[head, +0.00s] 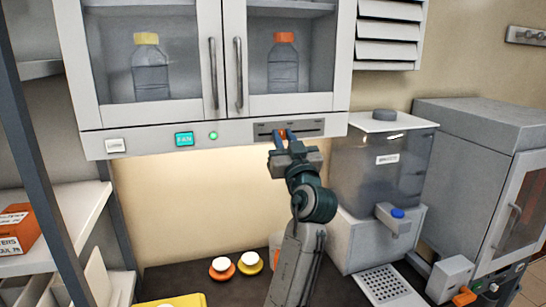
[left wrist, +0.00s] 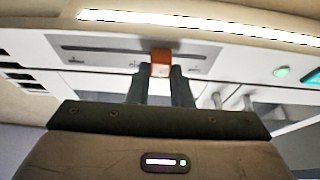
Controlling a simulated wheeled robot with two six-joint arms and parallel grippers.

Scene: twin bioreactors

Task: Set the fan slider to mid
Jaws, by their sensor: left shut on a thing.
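The fan slider is a grey panel (head: 316,126) with a long dark slot on the strip under the cabinet doors. Its orange knob (head: 282,134) sits a little left of the slot's middle in the head view. In the left wrist view, which is turned over, the knob (left wrist: 161,59) sits right of the middle. My left gripper (head: 283,138) reaches up from below, shut on the knob. Its two dark fingers (left wrist: 160,72) also show in the left wrist view, with the knob between their tips. My right gripper is not in view.
On the same strip are a teal FAN button (head: 184,139), a green light (head: 213,135) and a white switch (head: 115,145). Two bottles stand behind the cabinet doors. A clear tank (head: 380,170) stands close to the right of my left arm. Orange and yellow pieces lie on the dark counter.

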